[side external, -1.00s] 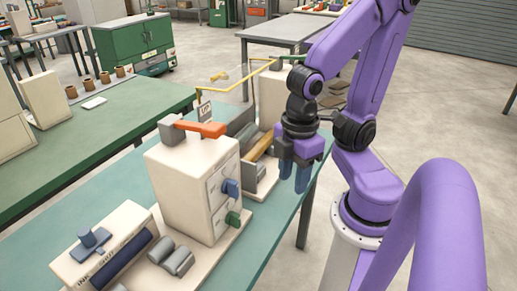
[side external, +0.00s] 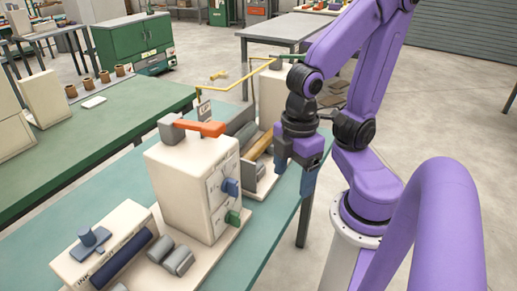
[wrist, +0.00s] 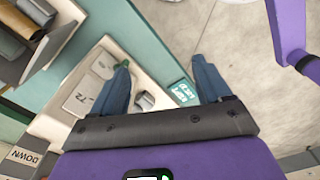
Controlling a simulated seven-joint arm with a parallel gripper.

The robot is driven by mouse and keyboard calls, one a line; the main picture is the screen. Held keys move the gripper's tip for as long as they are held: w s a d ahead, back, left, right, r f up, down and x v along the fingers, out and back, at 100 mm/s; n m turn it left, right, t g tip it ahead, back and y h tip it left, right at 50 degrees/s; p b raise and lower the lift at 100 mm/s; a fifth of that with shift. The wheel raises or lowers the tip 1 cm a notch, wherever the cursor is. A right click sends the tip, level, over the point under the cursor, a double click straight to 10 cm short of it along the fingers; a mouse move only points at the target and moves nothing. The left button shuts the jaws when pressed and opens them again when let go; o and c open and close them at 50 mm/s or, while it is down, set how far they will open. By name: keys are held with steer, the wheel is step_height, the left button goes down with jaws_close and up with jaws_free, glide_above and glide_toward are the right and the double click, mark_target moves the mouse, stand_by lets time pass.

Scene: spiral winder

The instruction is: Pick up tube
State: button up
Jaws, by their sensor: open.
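A tan-brown tube (side external: 260,145) lies in the grey-and-cream winder behind the cream control box. A brown, tube-like shape (wrist: 22,22) also shows at the top left of the wrist view, cut off by the frame. My gripper (side external: 295,177) hangs pointing down, to the right of the tube and apart from it. In the wrist view my gripper (wrist: 160,63) has its two blue fingers spread wide, with nothing held between them. Beneath them are a cream panel with a green knob, a grey knob and a small teal display.
The cream control box (side external: 192,185) with an orange handle stands left of my gripper on the teal table (side external: 283,222). A yellow rod frame (side external: 235,83) rises behind it. Open floor lies to the right.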

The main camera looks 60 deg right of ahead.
step_height(320, 180, up, 18)
steer(key=w+d+r+m+t+h, duration=0.1)
steer(key=w+d+m+t, duration=0.2)
steer(key=w+m+t, duration=1.05)
steer(key=w+d+r+m+g+h, duration=0.1)
steer(key=w+d+r+m+h, duration=0.2)
steer(key=w, duration=0.6)
steer(key=w+d+m+g+h, duration=0.1)
steer(key=w+d+m+g, duration=0.1)
steer(key=w+d+m, duration=0.5)
steer(key=d+r+m+t+h, duration=0.3)
steer(key=d+m, duration=0.1)
steer(key=d, duration=0.6)
steer(key=s+d+f+m+g+y, duration=0.15)
steer(key=s+f+m, duration=0.5)
steer(key=s, duration=0.75)
glide_toward(263, 148)
steer(key=shift+w+d+f+y, duration=0.1)
steer(key=shift+w+d+y, duration=0.05)
steer(key=shift+w+d, duration=0.35)
steer(key=shift+w+d+f+y, duration=0.1)
steer(key=shift+w+d, duration=0.2)
steer(key=shift+w, duration=0.25)
steer(key=shift+w+f, duration=0.15)
steer(key=shift+f, duration=0.4)
steer(key=shift+x, duration=3.6)
